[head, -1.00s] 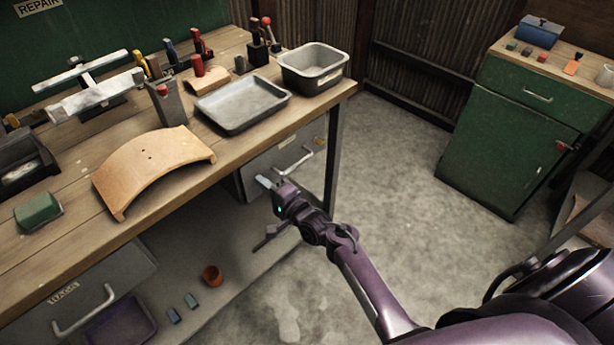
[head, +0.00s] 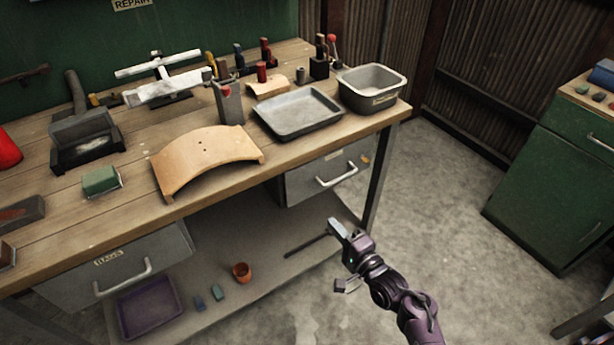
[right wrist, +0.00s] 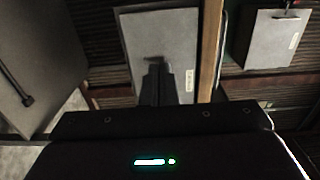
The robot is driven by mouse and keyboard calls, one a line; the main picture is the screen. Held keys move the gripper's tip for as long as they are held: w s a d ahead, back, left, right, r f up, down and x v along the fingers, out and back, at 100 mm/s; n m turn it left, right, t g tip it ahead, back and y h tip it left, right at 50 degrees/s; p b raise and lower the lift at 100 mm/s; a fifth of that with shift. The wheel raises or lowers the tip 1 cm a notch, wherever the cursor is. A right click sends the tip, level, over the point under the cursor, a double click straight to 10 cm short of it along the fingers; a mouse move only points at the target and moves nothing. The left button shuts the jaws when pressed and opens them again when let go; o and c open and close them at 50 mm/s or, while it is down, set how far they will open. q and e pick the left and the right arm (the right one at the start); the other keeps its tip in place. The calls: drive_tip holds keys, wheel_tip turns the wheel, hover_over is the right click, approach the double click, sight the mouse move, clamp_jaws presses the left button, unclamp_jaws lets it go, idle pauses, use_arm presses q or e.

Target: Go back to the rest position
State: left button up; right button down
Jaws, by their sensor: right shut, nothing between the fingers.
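My right gripper (head: 338,232) is in the lower middle of the head view, in front of the workbench (head: 335,133) and below the level of its top. It is shut and empty. It looks apart from the bench and its drawer. In the right wrist view its dark fingers (right wrist: 157,82) are close together, with a pale grey panel behind them. My left gripper does not show in either view.
A grey drawer (head: 325,178) with a handle is under the bench's right end. A curved wooden piece (head: 205,158), a shallow tray (head: 298,114) and a deep bin (head: 372,88) stand on top. A green cabinet (head: 545,185) is at the right. The floor between is clear.

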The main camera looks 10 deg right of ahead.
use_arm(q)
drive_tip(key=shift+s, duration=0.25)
use_arm(e)
drive_tip(key=s+a+f+n+g+h, duration=0.1)
drive_tip(key=s+f+n+g, duration=0.2)
drive_tip(key=s+f, duration=0.5)
drive_tip(key=s+f+n+g+h, duration=0.1)
drive_tip(key=s+f+n+g, duration=0.15)
drive_tip(key=f, duration=0.95)
drive_tip(key=s+a+f+n+g+h, duration=0.1)
drive_tip(key=s+f+n+g, duration=0.25)
drive_tip(key=s+f, duration=0.5)
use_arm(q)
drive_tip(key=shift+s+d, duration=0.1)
use_arm(e)
drive_tip(key=s+d+f+n+g+h, duration=0.1)
drive_tip(key=s+d+f+n+g, duration=0.1)
drive_tip(key=s+f, duration=0.2)
drive_tip(key=s+d+f+n+g+h, duration=0.1)
drive_tip(key=s+f, duration=0.4)
drive_tip(key=s, duration=0.6)
drive_tip(key=s+d+f+n+g+h, duration=0.1)
drive_tip(key=s+d+f+n+g, duration=0.3)
drive_tip(key=s, duration=0.4)
drive_tip(key=shift+f+n, duration=0.2)
drive_tip(key=shift+n, duration=0.1)
drive_tip(key=shift+a, duration=0.1)
drive_tip(key=c, duration=2.2)
unclamp_jaws()
